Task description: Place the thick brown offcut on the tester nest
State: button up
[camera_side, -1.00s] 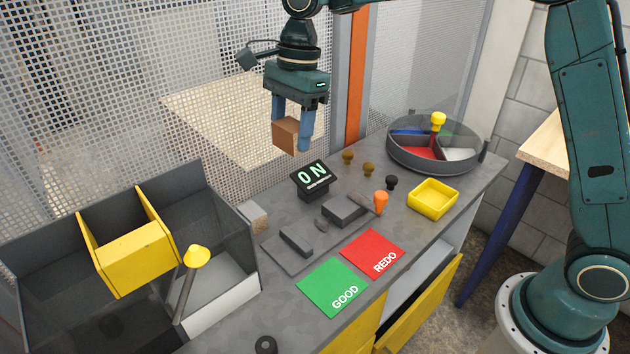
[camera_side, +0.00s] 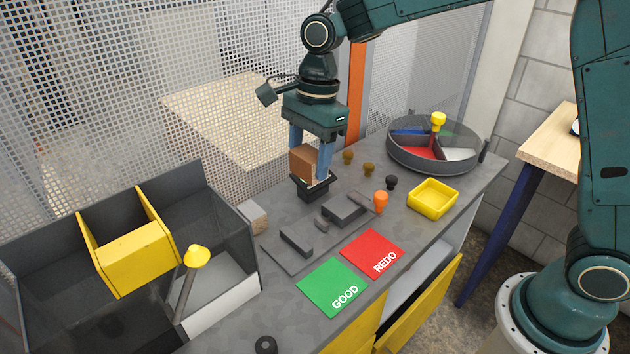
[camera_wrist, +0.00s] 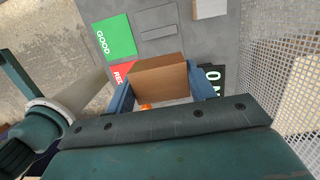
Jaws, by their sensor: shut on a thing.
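The thick brown offcut (camera_side: 303,162) is between the blue fingers of my gripper (camera_side: 312,165), which is shut on it. It is held up near the small display stand (camera_side: 313,191) and covers most of its screen. In the wrist view the offcut (camera_wrist: 158,80) spans the gap between both fingers. What looks like the tester nest is a dark grey plate (camera_side: 318,240) with two raised dark bars, in front of the display. It lies apart from the offcut and is empty between the bars.
A green GOOD card (camera_side: 333,287) and a red REDO card (camera_side: 373,253) lie in front of the plate. A light block (camera_side: 252,216) is left, a yellow tray (camera_side: 433,198) right, a divided round bin (camera_side: 432,151) at the back.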

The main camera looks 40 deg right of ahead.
aim_at(308, 238)
notch_tip(308, 238, down, 16)
dwell(0.9)
jog(key=shift+f, duration=0.15)
jog(key=o, duration=1)
jog(key=shift+d+r, duration=0.3)
jog(key=shift+r, duration=1.75)
jog(key=shift+d+r, duration=0.3)
jog(key=shift+r, duration=1.7)
jog(key=shift+d+r, duration=0.3)
jog(key=shift+r, duration=1.75)
